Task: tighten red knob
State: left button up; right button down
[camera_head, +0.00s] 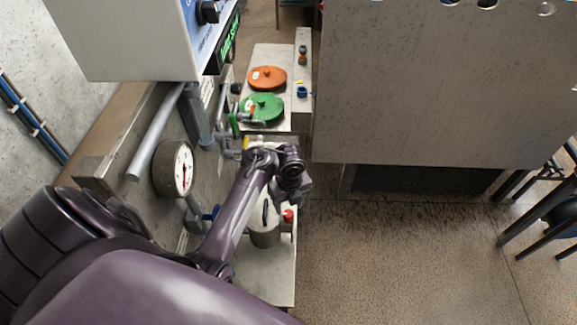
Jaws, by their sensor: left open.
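A small red knob (289,215) shows at the right side of a grey cylinder (265,232), above a pale metal ledge. My left arm reaches in from the lower left and bends at the wrist over this spot. My left gripper (294,194) is just above the red knob in the picture and is open. Its fingertips are small and dark, so I cannot tell whether they touch the knob. The arm hides part of the cylinder and the pipework behind. My right gripper is not in view.
An orange disc (267,77) and a green disc (263,107) lie on a pale bench farther back. A round gauge (173,168) and a grey pipe (157,132) are at the left. A large grey panel (440,85) stands at the right. Floor (400,260) is open below it.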

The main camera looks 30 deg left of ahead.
aim_at(288, 213)
pick_arm(q)
jog(key=f, duration=0.3)
jog(key=shift+a+f, duration=0.1)
jog(key=shift+a, duration=0.15)
notch_tip(288, 213, down, 2)
jog(key=shift+w+f, duration=0.15)
jog(key=shift+f, duration=0.1)
jog(key=shift+c, duration=1)
jog(key=c, duration=0.5)
jog(key=shift+c, duration=1.4)
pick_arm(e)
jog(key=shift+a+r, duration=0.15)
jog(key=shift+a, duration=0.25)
